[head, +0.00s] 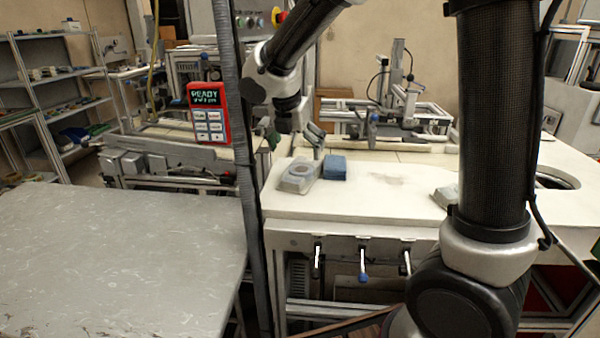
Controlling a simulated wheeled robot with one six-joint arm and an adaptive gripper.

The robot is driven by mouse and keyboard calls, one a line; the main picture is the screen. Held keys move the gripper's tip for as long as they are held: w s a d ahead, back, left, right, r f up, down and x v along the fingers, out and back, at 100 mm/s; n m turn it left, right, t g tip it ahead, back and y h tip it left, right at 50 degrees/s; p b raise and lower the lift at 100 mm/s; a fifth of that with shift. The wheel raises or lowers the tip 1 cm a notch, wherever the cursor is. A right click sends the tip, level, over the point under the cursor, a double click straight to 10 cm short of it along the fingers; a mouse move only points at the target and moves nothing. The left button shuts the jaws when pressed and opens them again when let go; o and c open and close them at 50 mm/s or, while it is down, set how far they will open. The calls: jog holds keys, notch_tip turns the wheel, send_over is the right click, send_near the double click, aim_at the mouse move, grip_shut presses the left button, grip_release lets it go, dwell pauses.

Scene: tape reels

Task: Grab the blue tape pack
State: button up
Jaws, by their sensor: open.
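A small blue pack (335,167) lies on the white worktop, right of centre in the head view. A pale, clear-looking pack with a round shape in it (299,175) lies just left of it, very close; I cannot tell whether they touch. My gripper (296,146) hangs from the arm above and behind these two packs, pointing down. Its fingers are spread, with nothing between them. One finger is near the blue pack's upper left in the picture. The height of the gripper over the worktop is hard to judge.
The white worktop (385,195) is clear right of the blue pack. Another small pack (446,196) is partly hidden behind my arm. A dark upright post (236,130) stands left of the worktop, near a red control panel (208,112). A grey table (110,260) fills the lower left.

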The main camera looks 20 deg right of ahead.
aim_at(301, 168)
jog(key=shift+w+d+f+n, duration=0.1)
jog(key=shift+f+n, duration=0.2)
jog(key=shift+f, duration=0.1)
jog(key=x, duration=0.7)
jog(key=shift+w, duration=0.1)
jog(key=c, duration=1.2)
